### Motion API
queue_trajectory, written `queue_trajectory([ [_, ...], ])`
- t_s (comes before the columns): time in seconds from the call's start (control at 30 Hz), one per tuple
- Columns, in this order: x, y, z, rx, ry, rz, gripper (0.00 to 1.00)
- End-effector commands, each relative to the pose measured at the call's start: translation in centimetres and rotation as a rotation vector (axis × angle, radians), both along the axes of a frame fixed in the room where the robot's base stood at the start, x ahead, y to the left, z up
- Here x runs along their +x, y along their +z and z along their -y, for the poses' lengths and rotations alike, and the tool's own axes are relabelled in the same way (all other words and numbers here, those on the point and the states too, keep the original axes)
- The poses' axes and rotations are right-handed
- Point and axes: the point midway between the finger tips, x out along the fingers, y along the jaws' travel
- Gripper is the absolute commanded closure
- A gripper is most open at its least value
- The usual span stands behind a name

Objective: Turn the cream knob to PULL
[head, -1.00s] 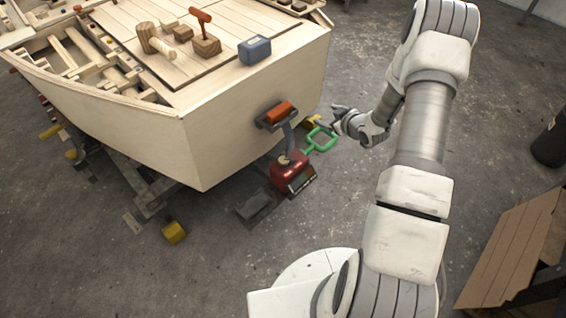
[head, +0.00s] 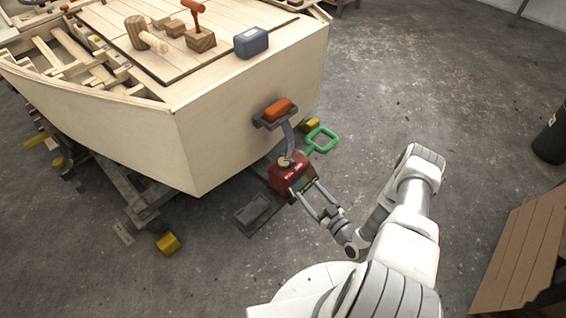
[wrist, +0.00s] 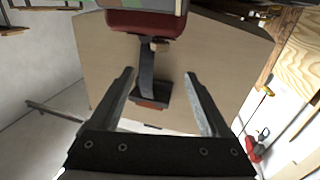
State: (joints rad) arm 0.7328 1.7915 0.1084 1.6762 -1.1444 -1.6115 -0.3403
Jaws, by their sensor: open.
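The cream knob (head: 285,162) sits on top of the red winch-like unit (head: 289,175) at the hull's flat end. In the wrist view the knob (wrist: 159,45) is small, just below the red unit (wrist: 145,22) near the top. No PULL marking can be read. My gripper (head: 306,187) is open and empty, its two fingers pointing at the near right side of the red unit. In the wrist view the fingers (wrist: 159,74) frame the dark strap, with the knob above and between them. I cannot tell whether a fingertip touches the unit.
A green loop handle (head: 322,140) sticks out to the right behind the red unit. An orange block in a dark bracket (head: 278,110) is on the hull (head: 240,130) above it.

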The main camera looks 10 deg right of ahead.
Motion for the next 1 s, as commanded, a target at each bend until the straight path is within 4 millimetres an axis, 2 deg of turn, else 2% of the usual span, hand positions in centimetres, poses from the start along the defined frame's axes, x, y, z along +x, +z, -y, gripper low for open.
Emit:
queue_trajectory([
  [0.17,2.7,-0.1,-1.1,-0.002,0.003,0.004,0.19],
  [0.7,13.1,-0.1,-5.6,-0.002,0.003,0.001,0.19],
  [0.83,14.6,-0.1,-6.1,-0.002,0.002,0.000,0.19],
  [1.0,15.5,0.0,-6.5,-0.003,0.001,-0.001,0.19],
])
